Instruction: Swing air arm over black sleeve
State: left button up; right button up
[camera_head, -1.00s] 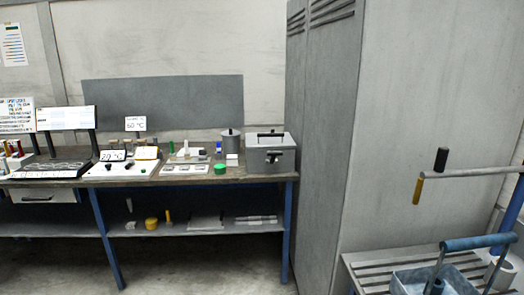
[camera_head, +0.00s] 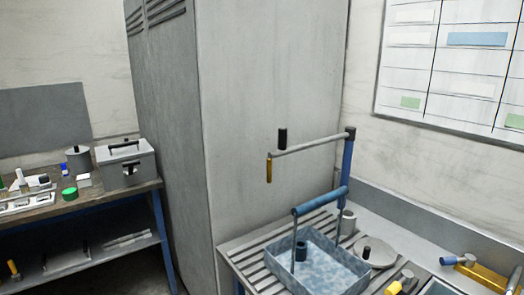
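A grey swing arm (camera_head: 312,144) reaches left from the top of a blue post (camera_head: 347,165), with a black upright knob (camera_head: 282,138) and a brown-yellow nozzle (camera_head: 269,170) near its free end. A lower blue arm (camera_head: 320,201) spans above a blue tray (camera_head: 345,278), and a thin tube hangs from its left end. A small dark cylinder (camera_head: 301,251) is at the tray, by the tube; I cannot tell whether it is the black sleeve. No label shows which arm is the air arm. Neither of my grippers is in view.
The slatted bench (camera_head: 252,252) holds the tray, a round grey lid-like piece (camera_head: 375,252) and yellow-handled items (camera_head: 400,283) at right. A tall grey cabinet (camera_head: 230,130) stands behind the bench's left part. A workbench (camera_head: 90,200) with a grey box (camera_head: 126,162) is at left.

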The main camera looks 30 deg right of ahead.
aim_at(349, 133)
jog(key=z, duration=1.25)
